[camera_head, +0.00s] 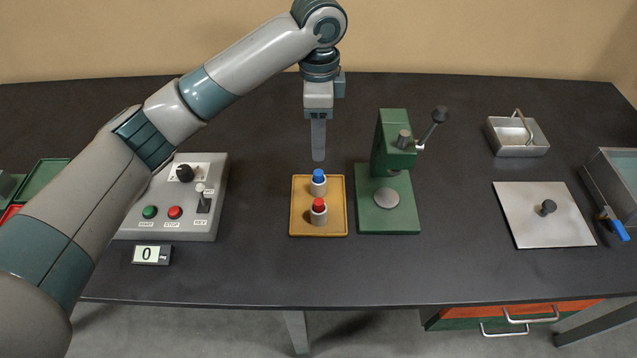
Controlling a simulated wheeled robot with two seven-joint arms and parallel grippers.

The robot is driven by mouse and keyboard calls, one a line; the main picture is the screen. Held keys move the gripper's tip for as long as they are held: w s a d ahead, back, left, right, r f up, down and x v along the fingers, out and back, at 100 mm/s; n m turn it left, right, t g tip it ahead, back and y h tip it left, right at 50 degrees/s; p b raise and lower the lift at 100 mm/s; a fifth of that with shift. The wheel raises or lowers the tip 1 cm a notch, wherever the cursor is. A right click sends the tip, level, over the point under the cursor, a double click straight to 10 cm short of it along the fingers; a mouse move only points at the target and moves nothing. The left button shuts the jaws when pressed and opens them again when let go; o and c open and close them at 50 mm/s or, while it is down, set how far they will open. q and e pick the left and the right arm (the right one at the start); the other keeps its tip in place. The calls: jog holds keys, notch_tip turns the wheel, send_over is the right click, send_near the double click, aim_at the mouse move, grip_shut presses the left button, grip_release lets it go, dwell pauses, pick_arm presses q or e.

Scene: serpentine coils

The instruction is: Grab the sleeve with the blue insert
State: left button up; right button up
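The sleeve with the blue insert (319,187) stands upright at the back of a small orange-yellow tray (299,218); its body is whitish and its top is blue. A second whitish sleeve with a red insert (319,216) stands upright in front of it on the same tray. My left gripper (318,158) points down just above and slightly behind the blue insert, apparently apart from it. Its fingers line up edge-on, so I cannot tell whether they are open. My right gripper is not in view.
A green press (390,160) with a lever stands right of the tray. A grey control box (190,226) and a counter display (152,255) are at left. A metal plate with a knob (530,225), a metal box (517,140) and a clear-walled bin (612,180) are at right.

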aim_at(318, 173)
pick_arm(q)
notch_tip(318, 173, down, 8)
jog(key=shift+f+p, duration=0.25)
jog(key=shift+p, duration=0.95)
jog(key=shift+f, duration=0.45)
jog(key=shift+s+f+p, duration=0.1)
jog(key=shift+f+p, duration=0.4)
notch_tip(318, 173, down, 3)
jog(key=shift+s+f+p, duration=0.1)
jog(key=shift+p, duration=0.65)
jog(key=shift+f, duration=0.5)
jog(key=c, duration=1.2)
